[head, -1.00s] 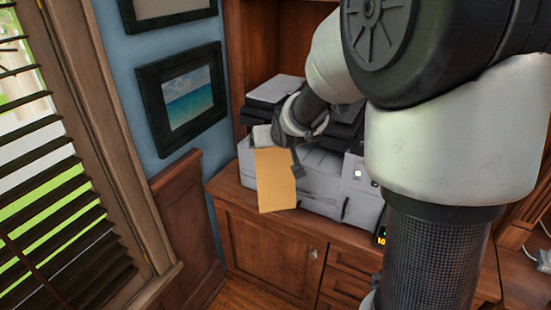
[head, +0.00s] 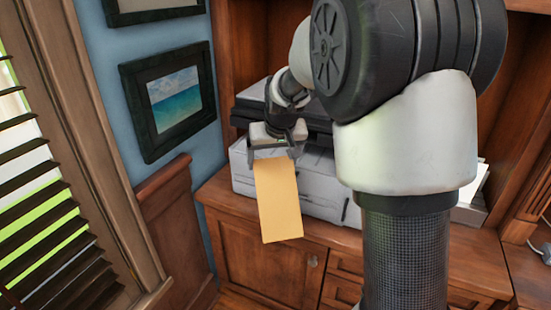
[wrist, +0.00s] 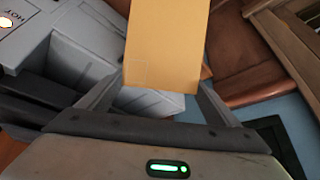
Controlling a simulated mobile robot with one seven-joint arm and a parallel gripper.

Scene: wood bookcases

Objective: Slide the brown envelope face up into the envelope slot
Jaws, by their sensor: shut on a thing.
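The brown envelope (head: 279,203) hangs below my gripper (head: 273,155) in the head view, its long side nearly upright, in front of the printer and cabinet. It also shows in the wrist view (wrist: 166,45), running up and out of the frame between the fingers. My gripper is shut on one short end of the envelope. The visible face looks plain in the head view; the wrist view shows a faint square outline near the held end. I cannot tell which face is the front. I cannot make out an envelope slot in either view.
A grey-white printer (head: 327,189) stands on the wooden cabinet (head: 262,250) just behind the envelope. A blue wall with framed pictures (head: 174,101) and a window with blinds (head: 32,210) are to the left. White papers (head: 474,187) show on the right, partly behind my arm.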

